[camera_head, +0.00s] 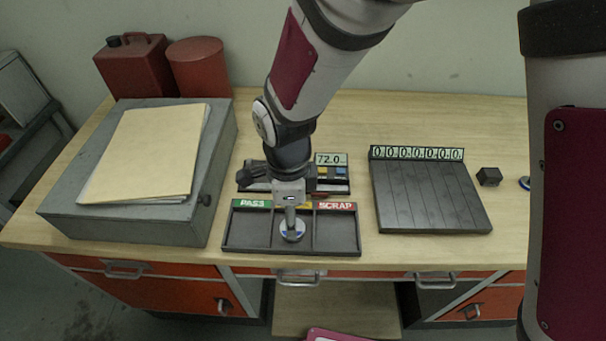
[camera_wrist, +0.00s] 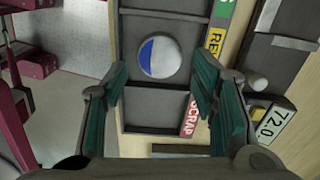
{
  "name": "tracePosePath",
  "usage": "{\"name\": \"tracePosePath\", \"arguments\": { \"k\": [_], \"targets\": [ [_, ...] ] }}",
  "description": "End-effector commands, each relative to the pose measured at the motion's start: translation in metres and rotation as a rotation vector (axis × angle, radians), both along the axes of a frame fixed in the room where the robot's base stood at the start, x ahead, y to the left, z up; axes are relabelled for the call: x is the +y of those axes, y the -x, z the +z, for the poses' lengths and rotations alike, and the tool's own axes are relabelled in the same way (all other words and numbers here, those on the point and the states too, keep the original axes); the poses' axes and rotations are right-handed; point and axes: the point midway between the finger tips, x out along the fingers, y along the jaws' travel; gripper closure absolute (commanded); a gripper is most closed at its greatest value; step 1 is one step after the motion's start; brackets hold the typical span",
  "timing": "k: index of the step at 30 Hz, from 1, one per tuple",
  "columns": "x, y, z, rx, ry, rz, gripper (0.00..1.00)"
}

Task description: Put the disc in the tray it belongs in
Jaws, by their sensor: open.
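A disc (camera_head: 292,232), part white and part blue, lies in the middle compartment of a dark three-part tray (camera_head: 341,237). The wrist view shows the disc (camera_wrist: 160,57) flat between the two dividers, under the yellow label (camera_wrist: 215,40), whose text is partly cut off. The green PASS label (camera_head: 251,203) marks the left compartment and the red SCRAP label (camera_head: 335,206) the right one; both of those compartments look empty. My gripper (camera_head: 291,212) is above the tray's middle. Its green-padded fingers (camera_wrist: 158,92) are open with nothing between them, apart from the disc.
A device reading 72.0 (camera_head: 331,160) stands behind the tray. A grey case with folders (camera_head: 60,215) fills the left.

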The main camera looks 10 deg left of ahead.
Motion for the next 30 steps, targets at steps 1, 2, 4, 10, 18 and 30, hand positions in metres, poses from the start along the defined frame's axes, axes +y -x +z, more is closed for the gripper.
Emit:
{"name": "tracePosePath", "arguments": {
  "k": [1, 2, 4, 10, 18, 30],
  "targets": [
    [0.001, -0.001, 0.013, -0.004, -0.004, 0.0, 0.47],
    [0.001, -0.001, 0.019, -0.004, -0.004, 0.0, 0.47],
    [0.001, 0.0, 0.033, -0.003, -0.003, 0.0, 0.47],
    [0.0, 0.0, 0.064, -0.001, -0.001, 0.0, 0.47],
    [-0.013, -0.007, 0.092, -0.014, -0.017, 0.038, 0.47],
    [-0.167, -0.018, 0.205, -0.244, -0.043, 0.586, 0.47]
  ]
}}
